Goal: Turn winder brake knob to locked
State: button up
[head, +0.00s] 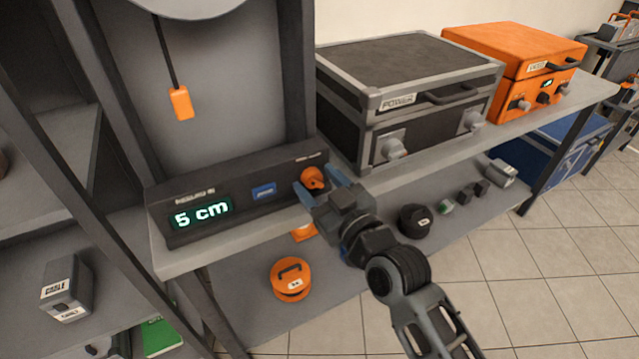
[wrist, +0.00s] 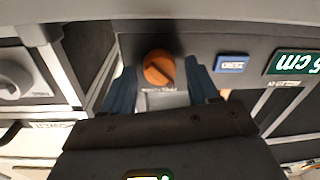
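The orange brake knob (head: 313,177) sits at the right end of the dark winder panel (head: 235,206). In the wrist view the fingers (wrist: 160,82) flank the knob with gaps visible, and nothing is held. Whether the fingertips reach past the knob's face is unclear.
The panel carries a blue ZERO button (wrist: 232,64) and a display (head: 202,214) reading 5 cm. An orange pendant (head: 180,103) hangs above. A black case (head: 410,95) stands right of the panel, close to my gripper. An orange case (head: 515,65) is farther right.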

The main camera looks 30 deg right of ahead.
jog(key=c, duration=0.9)
jog(key=shift+c, duration=0.2)
jog(key=shift+m, duration=0.5)
jog(key=m, duration=0.4)
jog(key=shift+d, duration=0.1)
jog(key=m, duration=0.2)
jog(key=m+p, duration=0.1)
jog(key=m, duration=0.1)
jog(key=shift+m+t+h+p, duration=0.3)
jog(key=m+p, duration=0.1)
jog(key=m, duration=0.3)
jog(key=shift+f+m, duration=0.15)
jog(key=shift+m, duration=0.25)
jog(key=shift+f+m+h+p, duration=0.1)
jog(key=shift+m+h+p, duration=0.4)
jog(key=shift+m, duration=1.6)
